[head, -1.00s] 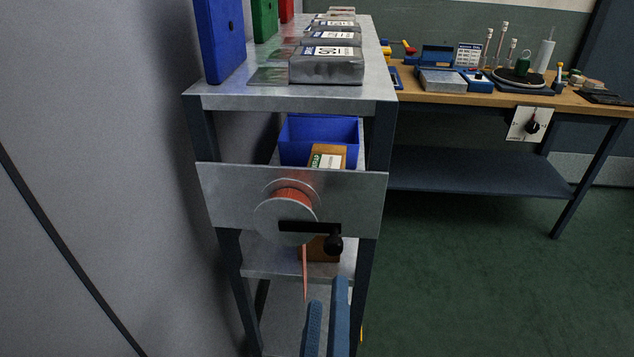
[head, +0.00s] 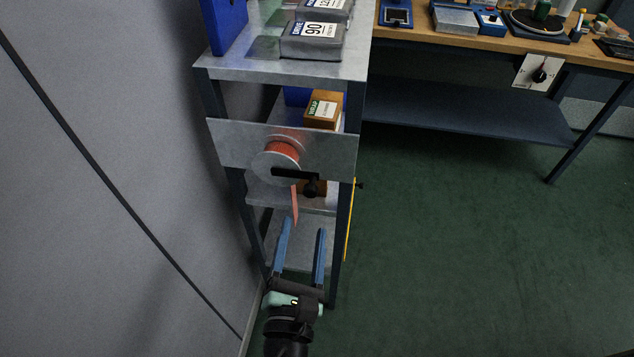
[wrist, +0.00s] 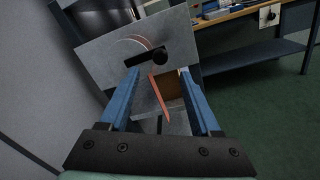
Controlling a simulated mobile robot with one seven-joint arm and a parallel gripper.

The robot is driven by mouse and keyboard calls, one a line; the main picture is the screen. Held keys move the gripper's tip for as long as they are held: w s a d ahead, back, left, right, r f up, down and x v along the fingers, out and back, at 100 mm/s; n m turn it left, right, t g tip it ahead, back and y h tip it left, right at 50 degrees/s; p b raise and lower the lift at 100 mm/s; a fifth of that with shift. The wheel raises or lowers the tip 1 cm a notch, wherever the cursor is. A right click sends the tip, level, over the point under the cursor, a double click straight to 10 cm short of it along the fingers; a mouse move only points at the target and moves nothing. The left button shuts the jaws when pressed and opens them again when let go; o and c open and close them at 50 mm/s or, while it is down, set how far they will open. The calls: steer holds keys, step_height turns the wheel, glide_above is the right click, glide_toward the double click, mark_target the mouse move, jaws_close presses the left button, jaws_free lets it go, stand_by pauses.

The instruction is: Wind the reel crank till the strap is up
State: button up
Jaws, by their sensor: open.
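The reel (head: 276,165) is a grey disc with an orange-red strap wound on it, on a metal plate (head: 338,154) at the end of the shelf rack. Its black crank arm (head: 288,173) points right and ends in a black knob (head: 311,188). The loose strap (head: 295,204) hangs below the reel; it also shows in the wrist view (wrist: 160,101). My gripper (head: 304,225) is open and empty, its blue fingers pointing up, below the crank and apart from it. In the wrist view the knob (wrist: 160,57) lies beyond and between the fingertips.
A brown box (head: 323,109) stands on the shelf behind the plate. Grey labelled blocks (head: 312,40) and a blue panel (head: 226,26) are on the rack's top. A grey wall is close on the left. Green floor is clear to the right, before a workbench (head: 470,114).

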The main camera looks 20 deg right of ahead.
mark_target(310, 194)
steer(key=p+x, duration=0.1)
steer(key=x, duration=0.9)
steer(key=shift+d, duration=0.1)
steer(key=shift+c, duration=0.3)
jaws_close()
stand_by(0.9)
